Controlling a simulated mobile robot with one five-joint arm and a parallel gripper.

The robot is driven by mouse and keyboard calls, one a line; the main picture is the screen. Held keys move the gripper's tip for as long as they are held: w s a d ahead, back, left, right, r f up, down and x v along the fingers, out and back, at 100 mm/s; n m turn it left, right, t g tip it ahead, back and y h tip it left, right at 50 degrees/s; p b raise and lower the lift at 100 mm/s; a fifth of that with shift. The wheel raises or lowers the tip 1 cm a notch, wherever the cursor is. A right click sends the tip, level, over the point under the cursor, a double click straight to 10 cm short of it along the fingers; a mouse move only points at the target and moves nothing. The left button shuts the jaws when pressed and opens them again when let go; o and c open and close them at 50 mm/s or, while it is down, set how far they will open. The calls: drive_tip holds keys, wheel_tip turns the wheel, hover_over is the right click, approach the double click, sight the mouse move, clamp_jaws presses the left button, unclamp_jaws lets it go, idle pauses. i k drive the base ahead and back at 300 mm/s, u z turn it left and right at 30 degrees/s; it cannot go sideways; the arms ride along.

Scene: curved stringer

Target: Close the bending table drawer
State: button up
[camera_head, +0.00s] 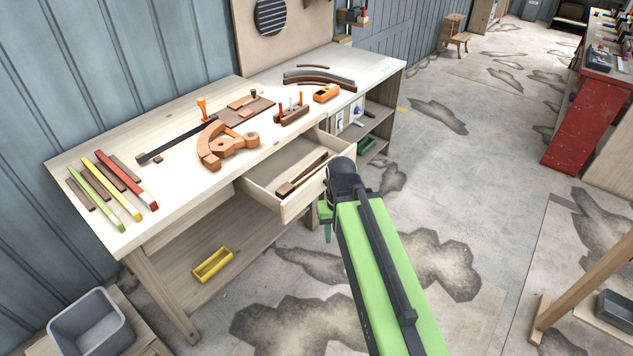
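The bending table (185,196) stands at the left, with a pale wooden top. Its drawer (266,197) is pulled out, open toward the floor side, with brown wooden strips (301,175) lying inside. My green and black arm reaches up from the bottom. My gripper (325,218) is at the drawer's front, near its right end; most of it is hidden behind my arm. I cannot tell whether it touches the drawer front or whether its fingers are open.
The tabletop holds an orange bending form (226,146), coloured strips (107,184) and an orange block plane (326,93). A yellow tray (212,265) sits on the lower shelf. A grey bin (89,322) stands front left. A red cabinet (585,122) is far right. The floor between is clear.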

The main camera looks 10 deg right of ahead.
sight(260, 182)
drive_tip(key=i, duration=0.85)
drive_tip(key=z, duration=0.2)
drive_tip(key=k, duration=0.55)
drive_tip(key=u, duration=1.45)
drive_tip(key=k, duration=0.6)
drive_tip(key=u, duration=0.1)
drive_tip(key=i, duration=0.7)
